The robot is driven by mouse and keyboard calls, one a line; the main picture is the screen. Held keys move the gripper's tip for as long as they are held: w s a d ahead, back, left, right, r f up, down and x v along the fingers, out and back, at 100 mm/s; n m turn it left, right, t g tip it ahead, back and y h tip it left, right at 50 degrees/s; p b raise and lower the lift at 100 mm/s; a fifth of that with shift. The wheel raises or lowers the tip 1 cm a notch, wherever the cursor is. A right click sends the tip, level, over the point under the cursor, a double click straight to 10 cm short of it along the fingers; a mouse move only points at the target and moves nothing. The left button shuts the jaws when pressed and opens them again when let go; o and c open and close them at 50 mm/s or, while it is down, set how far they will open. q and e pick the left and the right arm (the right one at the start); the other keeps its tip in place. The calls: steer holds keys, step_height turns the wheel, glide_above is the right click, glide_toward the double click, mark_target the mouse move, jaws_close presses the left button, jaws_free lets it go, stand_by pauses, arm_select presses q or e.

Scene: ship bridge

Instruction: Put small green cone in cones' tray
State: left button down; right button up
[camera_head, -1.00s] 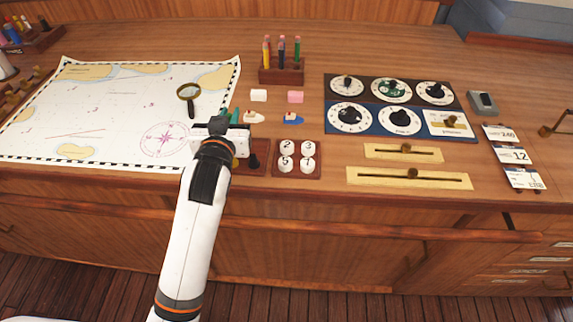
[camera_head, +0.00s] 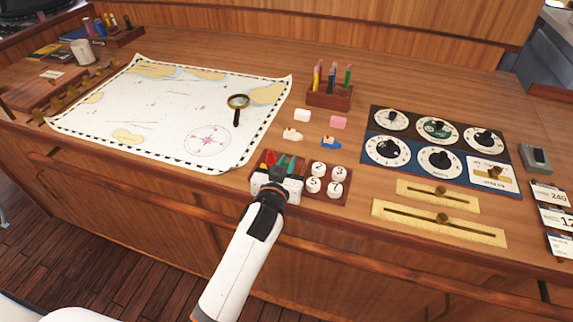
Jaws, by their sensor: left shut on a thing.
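My left gripper (camera_head: 279,176) is over the near part of the cones' tray (camera_head: 255,165), a small dark wooden tray at the desk's front edge. It is shut on a small green cone (camera_head: 281,166), most of which its fingers hide. I cannot tell whether this cone touches the tray. A red cone (camera_head: 269,158) and another green-teal cone (camera_head: 293,163) show close by at the tray. My gripper and wrist hide the tray's near side. My right gripper is not in view.
A tray of white numbered pieces (camera_head: 341,172) stands just right of the cones' tray. Small model boats (camera_head: 330,143) and erasers (camera_head: 338,122) lie behind. The chart (camera_head: 165,110) with a magnifier (camera_head: 237,103) lies left. Dial panels (camera_head: 435,160) are at the right.

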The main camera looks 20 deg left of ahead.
arm_select(q)
steer(key=shift+f, duration=0.1)
steer(key=c, duration=1.3)
jaws_free()
steer(key=shift+c, duration=0.2)
steer(key=shift+s, duration=0.1)
steer(key=s+r+b, duration=0.1)
steer(key=s+r, duration=0.1)
steer(key=s, duration=0.9)
steer(key=shift+s+d+b, duration=0.15)
steer(key=shift+s+b, duration=0.2)
steer(key=shift+f, duration=0.15)
